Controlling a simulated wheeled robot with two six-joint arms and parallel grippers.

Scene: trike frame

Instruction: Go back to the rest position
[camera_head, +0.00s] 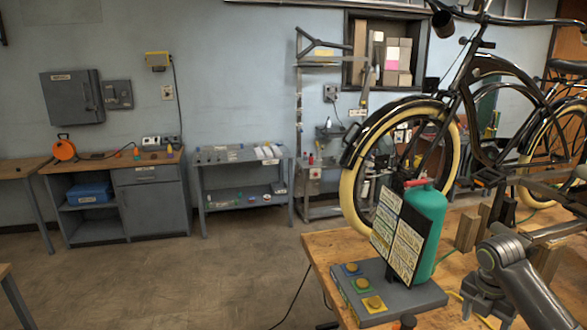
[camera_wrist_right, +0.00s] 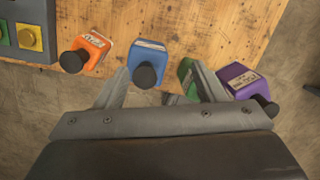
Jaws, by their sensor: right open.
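My right arm comes into the head view at the lower right, over the wooden workbench (camera_head: 325,247). Its gripper (camera_head: 489,308) points down and is partly cut off by the bottom edge. In the right wrist view the gripper (camera_wrist_right: 160,70) has its two fingers spread apart. A blue block with a black knob (camera_wrist_right: 150,47) shows between and beyond the fingertips. A green piece (camera_wrist_right: 187,72) is partly hidden behind the right-hand finger. I see nothing held. My left gripper is not in view.
An orange block (camera_wrist_right: 93,44) and a purple block (camera_wrist_right: 238,78) sit near the bench edge. The button box (camera_head: 405,298), green tank (camera_head: 425,225) and black trike frame (camera_head: 465,95) stand close to my right arm. The floor (camera_head: 190,275) at left is clear.

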